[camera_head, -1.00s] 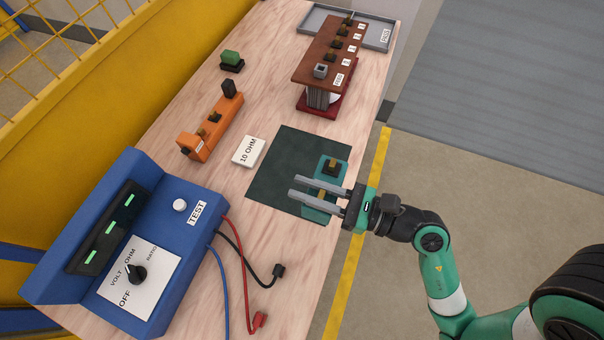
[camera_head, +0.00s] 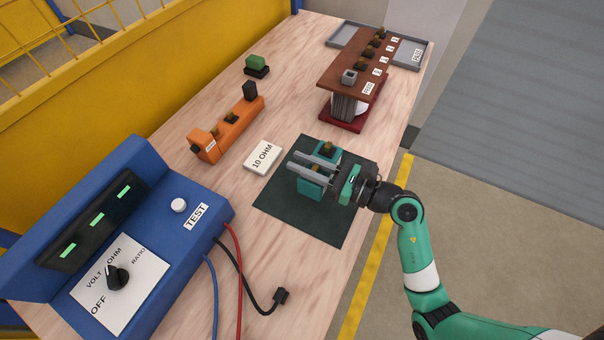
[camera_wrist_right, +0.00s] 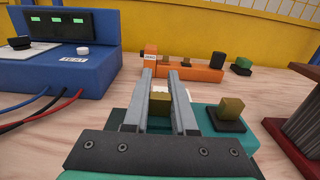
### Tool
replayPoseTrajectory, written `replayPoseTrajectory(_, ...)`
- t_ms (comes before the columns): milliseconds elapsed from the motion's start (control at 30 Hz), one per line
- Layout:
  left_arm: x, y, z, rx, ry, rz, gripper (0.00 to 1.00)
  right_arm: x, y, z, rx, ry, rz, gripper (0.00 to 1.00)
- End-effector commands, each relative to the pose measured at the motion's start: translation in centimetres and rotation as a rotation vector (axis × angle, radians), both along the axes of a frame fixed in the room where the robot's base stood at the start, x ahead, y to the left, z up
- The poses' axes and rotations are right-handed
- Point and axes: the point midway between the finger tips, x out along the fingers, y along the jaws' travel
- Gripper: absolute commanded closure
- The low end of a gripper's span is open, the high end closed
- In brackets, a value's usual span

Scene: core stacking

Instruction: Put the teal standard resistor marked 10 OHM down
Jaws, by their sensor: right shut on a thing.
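The teal resistor (camera_head: 309,189) is between the fingers of my right gripper (camera_head: 291,161), over the dark green mat (camera_head: 318,225). Its body shows on both sides of the fingers, which hide its middle. In the right wrist view, one brass-coloured terminal (camera_wrist_right: 159,106) is between the fingers of the right gripper (camera_wrist_right: 159,75), and another stands on the teal body (camera_wrist_right: 232,140) to the right. I cannot tell whether the resistor touches the mat. A white card (camera_head: 262,156) marked 10 OHM lies beside the mat. My left gripper is not in view.
A blue test meter (camera_head: 145,230) with red, black and blue leads stands at the left. An orange block (camera_head: 230,128) and a green-topped part (camera_head: 256,64) lie behind. A brown-topped stand (camera_head: 352,72) and a grey tray (camera_head: 410,62) are at the back right.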

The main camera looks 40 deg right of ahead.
Motion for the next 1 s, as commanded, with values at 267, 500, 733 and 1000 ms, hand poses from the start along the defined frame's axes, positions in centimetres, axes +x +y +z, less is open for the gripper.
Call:
replayPoseTrajectory(267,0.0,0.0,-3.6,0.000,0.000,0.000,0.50,0.7,-0.4,-3.8,0.001,-0.003,-0.001,1.00)
replayPoseTrajectory(500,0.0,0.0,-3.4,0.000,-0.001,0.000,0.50,0.7,-0.4,-3.7,0.000,-0.003,-0.001,1.00)
replayPoseTrajectory(733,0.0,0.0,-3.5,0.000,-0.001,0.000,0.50,0.6,-0.4,-4.1,0.000,0.000,0.000,0.66)
replayPoseTrajectory(1000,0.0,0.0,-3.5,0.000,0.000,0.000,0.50,0.6,-0.4,-4.1,0.000,0.000,0.000,0.45)
